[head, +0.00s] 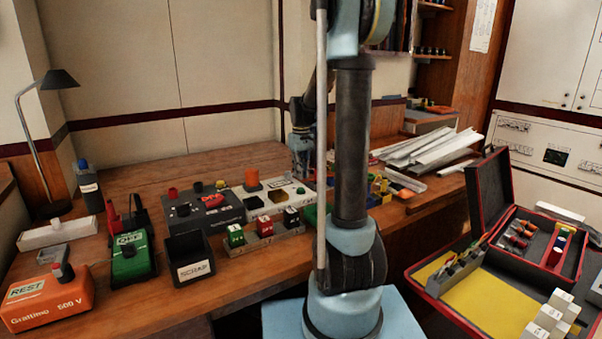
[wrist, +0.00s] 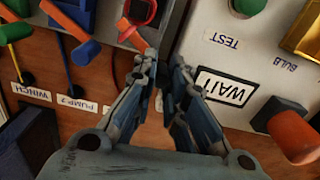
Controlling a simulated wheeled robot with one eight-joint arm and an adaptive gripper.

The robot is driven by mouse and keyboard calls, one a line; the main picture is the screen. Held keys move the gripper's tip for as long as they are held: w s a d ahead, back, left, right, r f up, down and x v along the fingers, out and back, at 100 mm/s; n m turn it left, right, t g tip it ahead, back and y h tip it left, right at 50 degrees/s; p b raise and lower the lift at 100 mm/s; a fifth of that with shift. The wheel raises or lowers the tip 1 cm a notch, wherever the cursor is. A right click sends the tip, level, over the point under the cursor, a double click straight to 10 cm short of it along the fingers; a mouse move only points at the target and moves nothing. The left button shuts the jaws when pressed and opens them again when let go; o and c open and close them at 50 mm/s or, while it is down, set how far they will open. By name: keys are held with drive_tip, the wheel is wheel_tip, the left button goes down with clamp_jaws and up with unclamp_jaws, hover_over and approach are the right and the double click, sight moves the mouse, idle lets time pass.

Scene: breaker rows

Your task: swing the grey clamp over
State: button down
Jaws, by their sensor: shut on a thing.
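My gripper (wrist: 163,72) is at the middle of the wrist view. Its two blue-grey fingers are brought close together over the gap between a labelled row and a pale panel. A small grey piece (wrist: 158,101), which I take to be the grey clamp, shows between the fingers. Most of it is hidden by them, so its angle cannot be told. In the head view my gripper (head: 301,152) is low over the back of the bench, partly behind my own arm, and the clamp cannot be made out there.
Left of the fingers are coloured levers above WINCH (wrist: 34,92) and PUMP 2 labels. Right is a pale panel (wrist: 226,65) marked TEST and WAIT, with an orange knob (wrist: 292,134). A SCRAP bin (head: 190,262) and open red-edged case (head: 480,305) stand nearer.

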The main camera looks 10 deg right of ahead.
drive_tip(key=shift+s+n, duration=0.1)
drive_tip(key=shift+n, duration=0.2)
drive_tip(key=c, duration=1.8)
unclamp_jaws()
drive_tip(key=shift+c, duration=0.2)
wheel_tip(320, 180, up, 12)
drive_tip(key=shift+f, duration=0.1)
